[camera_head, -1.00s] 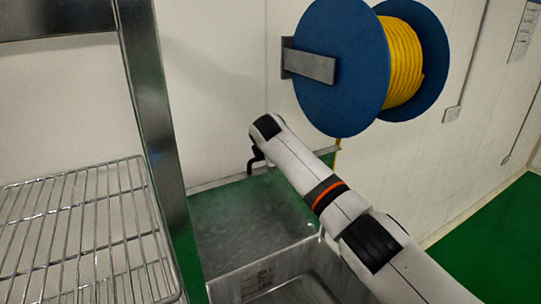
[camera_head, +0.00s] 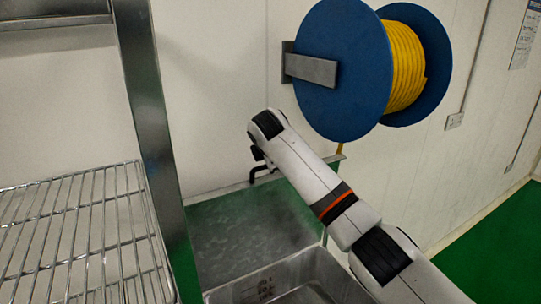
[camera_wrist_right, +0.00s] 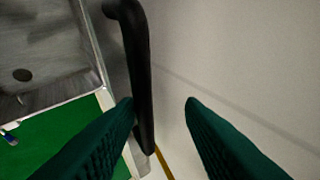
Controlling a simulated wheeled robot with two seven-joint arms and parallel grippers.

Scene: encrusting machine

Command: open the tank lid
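The tank lid (camera_head: 250,228) is a dull metal panel in the middle of the head view, behind the tank's open part (camera_head: 262,285). Its exact tilt is hard to tell. A black bar handle (camera_head: 262,168) sits at its far edge. My right arm reaches in from the lower right, with its wrist over the handle; the gripper itself is hidden there. In the right wrist view, my right gripper (camera_wrist_right: 160,102) has its green fingers apart. The handle (camera_wrist_right: 140,70) runs beside the left finger's tip, partly between the fingers. Contact cannot be told. My left gripper is out of view.
A wire rack (camera_head: 85,235) with a metal post (camera_head: 150,110) stands at the left. A blue reel (camera_head: 345,70) with yellow hose (camera_head: 405,70) hangs on the white wall above my right arm. Green floor (camera_head: 500,245) is clear at the right.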

